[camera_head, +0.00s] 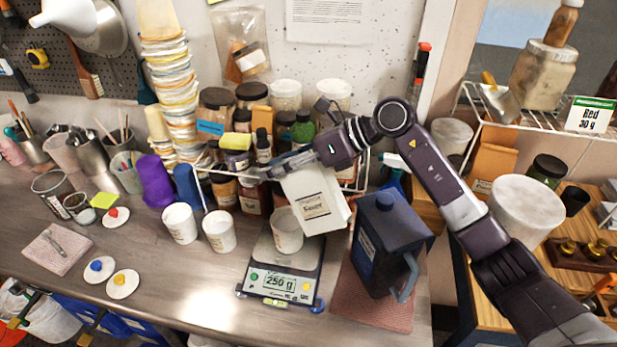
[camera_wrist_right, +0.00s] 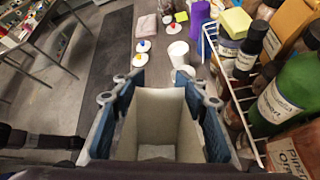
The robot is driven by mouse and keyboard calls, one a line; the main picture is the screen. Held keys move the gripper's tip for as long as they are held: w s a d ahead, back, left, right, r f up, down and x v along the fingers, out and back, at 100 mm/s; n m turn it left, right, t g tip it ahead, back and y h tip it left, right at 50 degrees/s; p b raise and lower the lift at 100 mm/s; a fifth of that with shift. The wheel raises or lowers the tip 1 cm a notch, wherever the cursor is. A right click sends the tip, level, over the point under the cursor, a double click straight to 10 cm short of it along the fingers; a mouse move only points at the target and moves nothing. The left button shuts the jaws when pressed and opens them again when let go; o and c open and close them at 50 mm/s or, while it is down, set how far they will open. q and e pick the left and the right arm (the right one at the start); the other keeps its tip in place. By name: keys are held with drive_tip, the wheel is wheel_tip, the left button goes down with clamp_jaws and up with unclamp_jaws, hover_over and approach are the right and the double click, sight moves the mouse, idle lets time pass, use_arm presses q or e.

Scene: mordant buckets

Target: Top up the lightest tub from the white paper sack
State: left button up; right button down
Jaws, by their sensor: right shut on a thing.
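The white paper sack (camera_head: 312,203) is in my right gripper (camera_head: 277,172), held tilted above the scale. Its printed label faces the head camera. In the right wrist view, the sack's open mouth and pale inside (camera_wrist_right: 158,122) show between the blue finger pads of the right gripper (camera_wrist_right: 162,85). A white tub (camera_head: 286,234) stands on the scale (camera_head: 281,272), just below the sack. The scale display appears to read 250 g. Two more white tubs, the left tub (camera_head: 180,223) and the middle tub (camera_head: 219,231), stand left of the scale. My left gripper is not in view.
A dark blue jug (camera_head: 383,240) stands on a pinkish cloth (camera_head: 362,306) right of the scale. Bottles and jars crowd a wire rack behind the sack. Lids with red (camera_head: 116,217), blue (camera_head: 97,267) and yellow (camera_head: 122,284) knobs lie left. The front bench is mostly clear.

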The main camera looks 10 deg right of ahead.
use_arm(q)
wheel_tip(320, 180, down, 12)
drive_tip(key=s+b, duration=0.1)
drive_tip(key=b, duration=1.1)
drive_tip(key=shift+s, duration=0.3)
use_arm(e)
wheel_tip(320, 180, up, 4)
drive_tip(key=n+t+y, duration=0.1)
drive_tip(key=y, duration=0.1)
drive_tip(key=n+t+y, duration=0.2)
drive_tip(key=y, duration=0.1)
drive_tip(key=shift+s+f, duration=0.1)
drive_tip(key=shift+f, duration=0.05)
